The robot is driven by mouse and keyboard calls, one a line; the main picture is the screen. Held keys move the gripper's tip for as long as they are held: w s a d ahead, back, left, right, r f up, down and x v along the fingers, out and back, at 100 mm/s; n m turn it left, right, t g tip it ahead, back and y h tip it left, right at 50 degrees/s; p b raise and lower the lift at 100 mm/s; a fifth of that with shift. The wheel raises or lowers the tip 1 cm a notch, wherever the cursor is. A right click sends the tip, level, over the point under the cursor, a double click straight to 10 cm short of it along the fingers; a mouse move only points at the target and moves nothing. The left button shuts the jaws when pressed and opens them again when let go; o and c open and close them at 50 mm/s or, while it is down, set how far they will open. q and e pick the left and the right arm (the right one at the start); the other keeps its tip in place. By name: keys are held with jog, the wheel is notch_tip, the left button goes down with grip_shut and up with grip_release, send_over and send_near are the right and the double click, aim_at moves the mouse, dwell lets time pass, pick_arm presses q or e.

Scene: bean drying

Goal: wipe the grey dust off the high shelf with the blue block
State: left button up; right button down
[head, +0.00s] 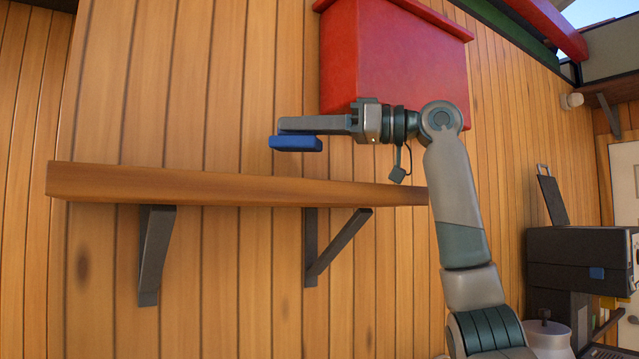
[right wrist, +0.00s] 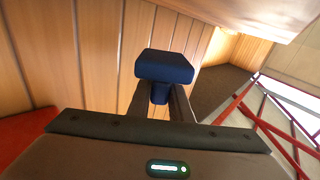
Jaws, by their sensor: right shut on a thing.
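The high shelf (head: 230,187) is a wooden board on the plank wall, seen at its front edge from slightly below. Its top surface is hidden, so I see no grey dust. My right gripper (head: 285,126) is above the shelf, its fingers pointing left. It is shut on the blue block (head: 296,144), which hangs under the fingertips with a visible gap above the board's edge line. In the right wrist view the blue block (right wrist: 165,67) sits between the two fingers, gripped by its narrower stem. My left gripper is not in view.
Two dark brackets, a left one (head: 155,250) and a right one (head: 325,252), hold the shelf from below. A red box-like cabinet (head: 395,55) is on the wall behind my right wrist. A dark machine (head: 575,262) stands at the right. The wall left of the block is clear.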

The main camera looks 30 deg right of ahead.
jog(key=shift+w+d, duration=0.1)
jog(key=shift+d, duration=0.7)
jog(key=shift+r, duration=0.1)
